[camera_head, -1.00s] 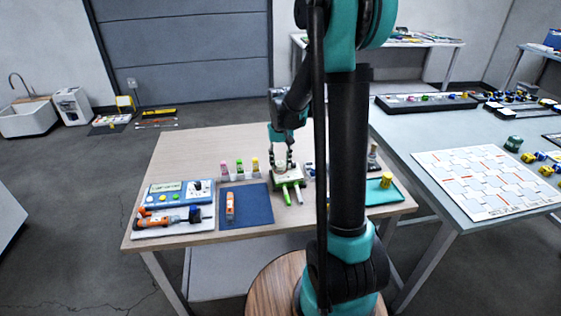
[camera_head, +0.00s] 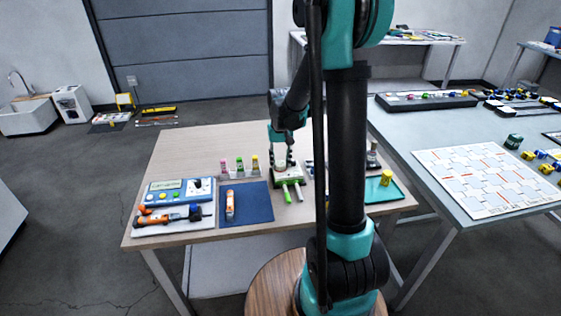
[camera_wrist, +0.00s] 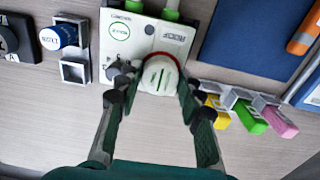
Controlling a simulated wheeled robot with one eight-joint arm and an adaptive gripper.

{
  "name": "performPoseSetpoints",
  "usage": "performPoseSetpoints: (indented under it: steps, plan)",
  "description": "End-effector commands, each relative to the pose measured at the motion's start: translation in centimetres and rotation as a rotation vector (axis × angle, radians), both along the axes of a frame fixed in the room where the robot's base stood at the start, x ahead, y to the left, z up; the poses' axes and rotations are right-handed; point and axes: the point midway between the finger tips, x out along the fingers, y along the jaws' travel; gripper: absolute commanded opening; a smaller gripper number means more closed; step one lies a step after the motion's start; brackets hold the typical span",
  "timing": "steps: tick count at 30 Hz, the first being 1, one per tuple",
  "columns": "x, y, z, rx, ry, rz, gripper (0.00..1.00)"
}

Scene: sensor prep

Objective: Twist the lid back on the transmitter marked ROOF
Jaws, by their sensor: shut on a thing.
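The white transmitter (camera_wrist: 172,38) has dark print that seems to read ROOF, upside down in the wrist view, and a green ring mark. It stands on the wooden table, where the head view shows it (camera_head: 288,180) below my arm. I cannot tell how far the lid is seated.
A rack with yellow (camera_wrist: 216,110), green (camera_wrist: 249,116) and pink (camera_wrist: 279,122) pieces stands close right of the gripper in the wrist view. A blue mat (camera_wrist: 245,35) lies beyond. A blue-capped item (camera_wrist: 57,37) and an empty square holder (camera_wrist: 75,71) are left.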

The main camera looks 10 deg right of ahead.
Motion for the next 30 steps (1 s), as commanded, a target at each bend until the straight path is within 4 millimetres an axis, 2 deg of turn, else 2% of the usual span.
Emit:
performPoseSetpoints:
  steps: [28, 29, 30]
  plan:
    - [0.00, 0.00, -0.30, 0.000, 0.000, 0.000, 0.21]
    - [0.00, 0.00, -0.30, 0.000, 0.000, 0.000, 0.38]
    - [0.00, 0.00, -0.29, 0.000, 0.000, 0.000, 0.43]
